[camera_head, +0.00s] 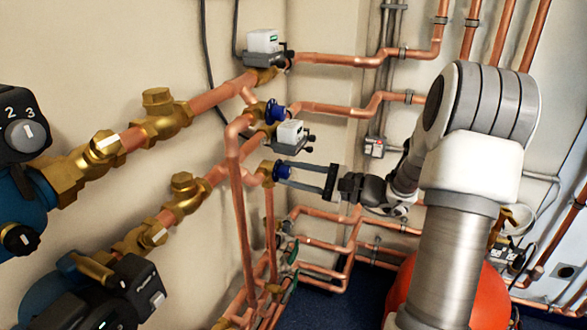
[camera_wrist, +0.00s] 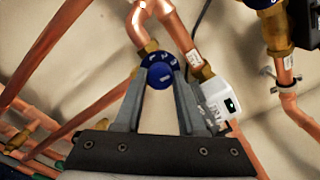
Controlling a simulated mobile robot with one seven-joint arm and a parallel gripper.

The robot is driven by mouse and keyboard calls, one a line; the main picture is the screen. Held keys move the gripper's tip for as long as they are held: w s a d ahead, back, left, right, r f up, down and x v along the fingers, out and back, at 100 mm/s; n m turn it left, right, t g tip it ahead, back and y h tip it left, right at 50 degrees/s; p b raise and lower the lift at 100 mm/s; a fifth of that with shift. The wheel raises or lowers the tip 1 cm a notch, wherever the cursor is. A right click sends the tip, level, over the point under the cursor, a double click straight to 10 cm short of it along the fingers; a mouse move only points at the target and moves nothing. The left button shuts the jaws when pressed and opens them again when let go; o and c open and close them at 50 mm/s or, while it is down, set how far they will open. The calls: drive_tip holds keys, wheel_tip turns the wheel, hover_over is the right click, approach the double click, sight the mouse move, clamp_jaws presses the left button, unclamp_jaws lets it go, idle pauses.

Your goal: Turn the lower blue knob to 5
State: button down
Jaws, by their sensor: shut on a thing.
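The lower blue knob (camera_head: 282,172) sits on a brass valve at the middle of the head view, below the upper blue knob (camera_head: 274,111). In the wrist view the lower blue knob (camera_wrist: 160,75) shows its round face with white marks, too small to read surely. My gripper (camera_head: 290,175) reaches in from the right, with its two grey fingers around the knob. In the wrist view my gripper (camera_wrist: 160,83) is shut on the knob, one finger at each side. The upper knob (camera_wrist: 258,3) is partly cut off at the top edge.
A white actuator box (camera_wrist: 215,97) with a green light is close to the right finger. Copper pipes (camera_head: 240,210) run below and left of the knob. Brass valves and black pump controls (camera_head: 25,125) are at left. A red tank (camera_head: 405,290) stands behind my arm.

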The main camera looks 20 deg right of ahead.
drive_tip(key=m+p, duration=0.1)
drive_tip(key=p, duration=0.1)
drive_tip(key=m+p, duration=0.2)
drive_tip(key=shift+r+m+p, duration=0.3)
drive_tip(key=shift+r+p, duration=0.05)
drive_tip(key=shift+p, duration=0.05)
drive_tip(key=m+p, duration=0.4)
drive_tip(key=p, duration=0.1)
drive_tip(key=shift+m+p, duration=0.3)
drive_tip(key=shift+p, duration=0.05)
drive_tip(key=m+p, duration=0.3)
drive_tip(key=shift+f+p, duration=0.1)
drive_tip(key=shift+p, duration=0.25)
drive_tip(key=shift+f+m+p, duration=0.25)
drive_tip(key=shift+m+p, duration=1.05)
drive_tip(key=shift+m, duration=0.3)
drive_tip(key=c, duration=0.5)
unclamp_jaws()
drive_tip(key=shift+s+d, duration=0.1)
